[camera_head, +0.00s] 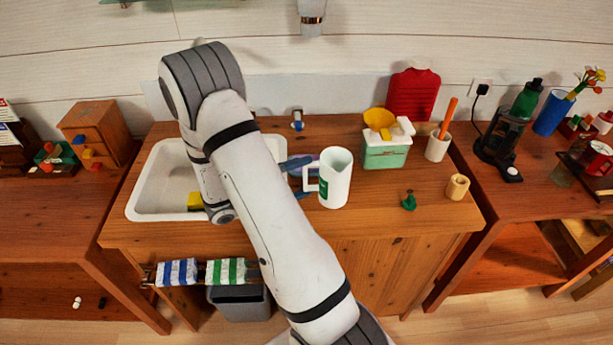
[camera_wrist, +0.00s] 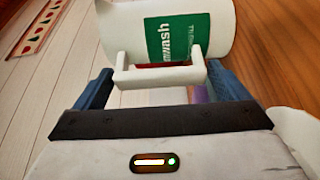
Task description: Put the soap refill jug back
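The soap refill jug (camera_head: 338,178) is white with a green label. It is upright over the counter, right of the sink; I cannot tell whether it touches the wood. In the wrist view the jug (camera_wrist: 112,32) fills the top, and its white handle (camera_wrist: 160,76) points at me. My gripper (camera_head: 300,178) is at the handle on the jug's left side. In the wrist view my gripper's (camera_wrist: 160,80) blue fingers lie apart, one at each end of the handle. They are very near the handle, but contact is not clear. My arm covers part of the sink.
The white sink (camera_head: 150,195) holds a yellow item. Right of the jug are a green-and-white box (camera_head: 385,155), a white cup (camera_head: 438,147), a small green object (camera_head: 409,201) and a wooden cup (camera_head: 457,187). Striped towels (camera_head: 226,271) hang at the front. Counter in front of the jug is clear.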

